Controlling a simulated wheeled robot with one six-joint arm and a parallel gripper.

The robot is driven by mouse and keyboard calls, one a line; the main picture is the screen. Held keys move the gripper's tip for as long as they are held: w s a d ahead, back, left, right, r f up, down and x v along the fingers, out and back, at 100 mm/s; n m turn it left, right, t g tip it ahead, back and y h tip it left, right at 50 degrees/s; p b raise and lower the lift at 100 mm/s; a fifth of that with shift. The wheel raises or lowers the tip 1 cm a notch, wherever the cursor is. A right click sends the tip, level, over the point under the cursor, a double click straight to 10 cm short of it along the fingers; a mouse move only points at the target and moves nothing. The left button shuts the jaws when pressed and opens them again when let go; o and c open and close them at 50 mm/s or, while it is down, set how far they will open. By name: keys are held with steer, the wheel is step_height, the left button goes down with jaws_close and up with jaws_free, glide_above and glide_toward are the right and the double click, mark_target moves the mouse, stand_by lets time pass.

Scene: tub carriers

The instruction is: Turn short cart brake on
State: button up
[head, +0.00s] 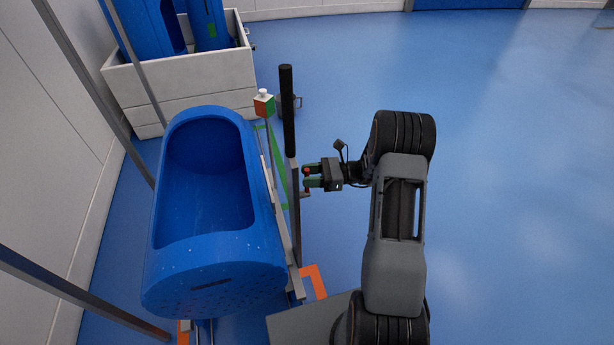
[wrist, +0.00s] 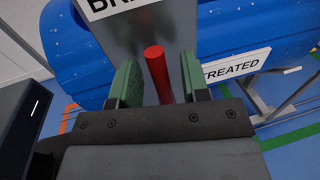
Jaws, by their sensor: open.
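The brake lever is a red rod (wrist: 158,75) that stands almost upright, tilted slightly left, in front of a grey metal plate (wrist: 150,25) in the wrist view. A white sign (wrist: 108,6) above it shows only the start of its lettering. My gripper (wrist: 157,88) is open, with one green finger on each side of the red rod and a gap visible on both sides. In the head view, my gripper (head: 307,178) reaches left to the cart's side, and a small red spot (head: 307,171) shows at its fingers. The cart carries a blue tub (head: 215,255).
A dark post with a black grip (head: 287,110) rises beside the tub, close to my gripper. A red, green and white box on a pole (head: 264,104) stands behind it. A pale crate (head: 180,85) holds more blue tubs at the back left. The floor to the right is clear.

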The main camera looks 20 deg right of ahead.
steer(key=shift+a, duration=0.5)
steer(key=shift+c, duration=0.3)
jaws_close()
